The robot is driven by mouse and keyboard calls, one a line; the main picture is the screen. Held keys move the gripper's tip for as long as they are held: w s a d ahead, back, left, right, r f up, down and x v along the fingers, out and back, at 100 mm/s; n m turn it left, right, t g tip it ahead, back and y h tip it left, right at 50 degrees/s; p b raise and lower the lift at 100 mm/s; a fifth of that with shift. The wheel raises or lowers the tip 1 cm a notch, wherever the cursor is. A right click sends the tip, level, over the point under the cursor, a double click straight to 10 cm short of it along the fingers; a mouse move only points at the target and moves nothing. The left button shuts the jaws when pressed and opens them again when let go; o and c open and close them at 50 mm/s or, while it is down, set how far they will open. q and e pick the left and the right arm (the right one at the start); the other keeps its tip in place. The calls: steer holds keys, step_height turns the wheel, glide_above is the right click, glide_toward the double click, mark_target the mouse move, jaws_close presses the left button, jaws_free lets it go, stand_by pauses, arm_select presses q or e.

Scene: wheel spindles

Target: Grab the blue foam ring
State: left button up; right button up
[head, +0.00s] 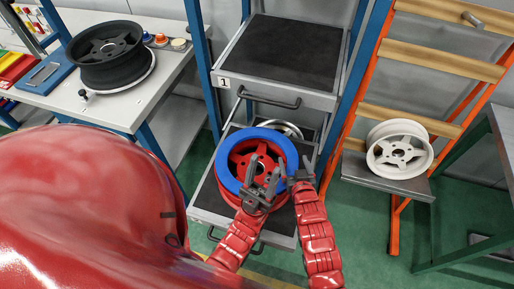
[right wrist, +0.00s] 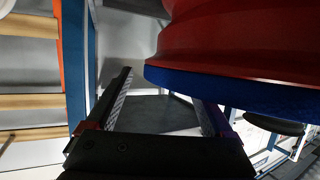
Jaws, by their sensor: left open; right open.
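The blue foam ring (head: 224,172) lies flat on the red wheel (head: 243,152), circling its spoked face, above the lower drawer. My left gripper (head: 263,172) is open in front of the wheel's middle, inside the ring's outline in the head view. My right gripper (head: 301,173) is open at the ring's right edge. In the right wrist view, the blue ring (right wrist: 235,92) and the red wheel (right wrist: 230,40) are close above my right gripper's spread fingers (right wrist: 165,105). I cannot tell whether either gripper touches the ring.
The lower drawer (head: 283,236) is pulled out beneath an upper drawer (head: 283,50) marked 1. A silvery rim (head: 283,127) shows behind the red wheel. A black wheel (head: 105,55) is on the left workbench (head: 120,108). A white wheel (head: 399,149) is on the orange rack's shelf (head: 385,181).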

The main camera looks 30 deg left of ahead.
steer(key=shift+w, duration=0.1)
steer(key=shift+c, duration=0.3)
jaws_close()
steer(key=shift+a+r, duration=0.1)
steer(key=shift+r, duration=0.05)
